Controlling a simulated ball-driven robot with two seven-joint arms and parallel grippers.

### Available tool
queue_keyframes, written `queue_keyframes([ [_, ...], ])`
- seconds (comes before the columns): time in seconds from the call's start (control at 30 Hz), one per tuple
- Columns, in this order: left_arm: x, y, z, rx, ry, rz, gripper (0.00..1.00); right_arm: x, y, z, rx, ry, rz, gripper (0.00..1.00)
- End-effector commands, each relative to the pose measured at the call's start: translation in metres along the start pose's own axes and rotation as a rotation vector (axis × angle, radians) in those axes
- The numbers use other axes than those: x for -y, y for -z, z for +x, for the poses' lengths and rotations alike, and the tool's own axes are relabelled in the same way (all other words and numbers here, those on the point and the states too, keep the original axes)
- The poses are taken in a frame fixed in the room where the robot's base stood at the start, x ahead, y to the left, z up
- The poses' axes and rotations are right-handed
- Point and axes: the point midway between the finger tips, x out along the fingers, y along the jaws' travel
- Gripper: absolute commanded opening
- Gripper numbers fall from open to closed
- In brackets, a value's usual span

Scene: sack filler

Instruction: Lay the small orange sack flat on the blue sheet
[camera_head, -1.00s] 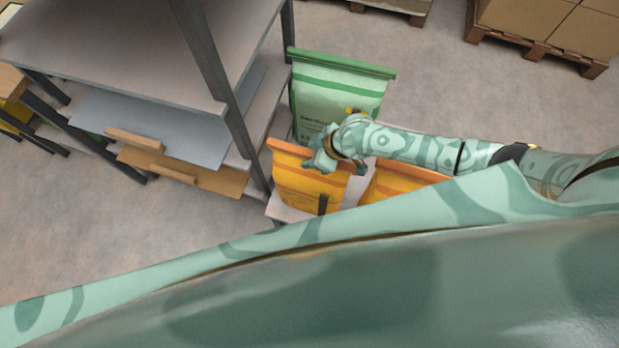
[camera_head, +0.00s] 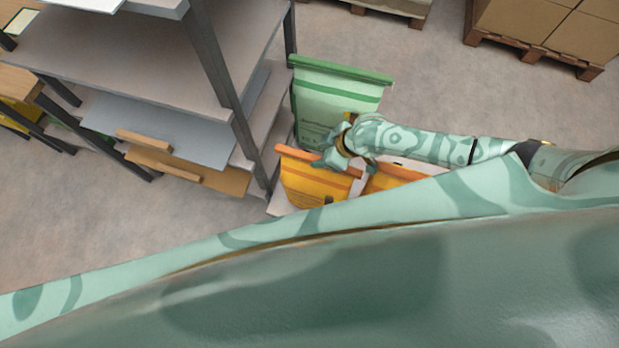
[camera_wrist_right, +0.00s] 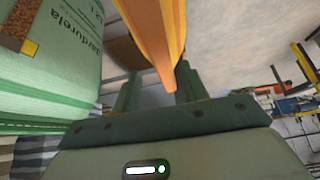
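In the right wrist view an orange edge (camera_wrist_right: 163,45) reaches down between the two fingers of the right gripper (camera_wrist_right: 158,78), which stand apart with a gap showing. A second orange sack (camera_head: 392,178) is partly hidden behind my arm and body. I cannot tell which is smaller. A blue-grey sheet (camera_head: 190,136) lies on a lower rack level. My left gripper is out of view.
A green sack (camera_head: 338,92) stands just behind the orange ones and fills the left of the right wrist view (camera_wrist_right: 50,75). The rack's dark post (camera_head: 222,75) and upper shelf (camera_head: 130,55) stand left of the sacks. A pallet with boxes (camera_head: 545,25) is at the back right.

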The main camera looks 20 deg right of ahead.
Motion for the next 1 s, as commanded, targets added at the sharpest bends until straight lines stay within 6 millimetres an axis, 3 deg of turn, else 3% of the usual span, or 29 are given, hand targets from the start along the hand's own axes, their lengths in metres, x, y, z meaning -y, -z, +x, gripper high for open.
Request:
queue_keyframes([
  [0.37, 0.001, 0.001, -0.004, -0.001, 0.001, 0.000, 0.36, 0.001, -0.001, -0.007, 0.003, 0.001, -0.001, 0.45],
  [0.47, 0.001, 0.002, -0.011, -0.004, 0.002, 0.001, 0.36, 0.000, 0.000, -0.025, 0.002, -0.001, -0.002, 0.45],
  [0.8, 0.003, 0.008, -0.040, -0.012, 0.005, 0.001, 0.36, 0.000, 0.001, -0.116, 0.002, -0.001, -0.002, 0.45],
  [1.0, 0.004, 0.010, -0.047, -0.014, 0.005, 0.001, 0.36, 0.000, 0.000, -0.151, 0.002, -0.001, -0.001, 0.45],
])
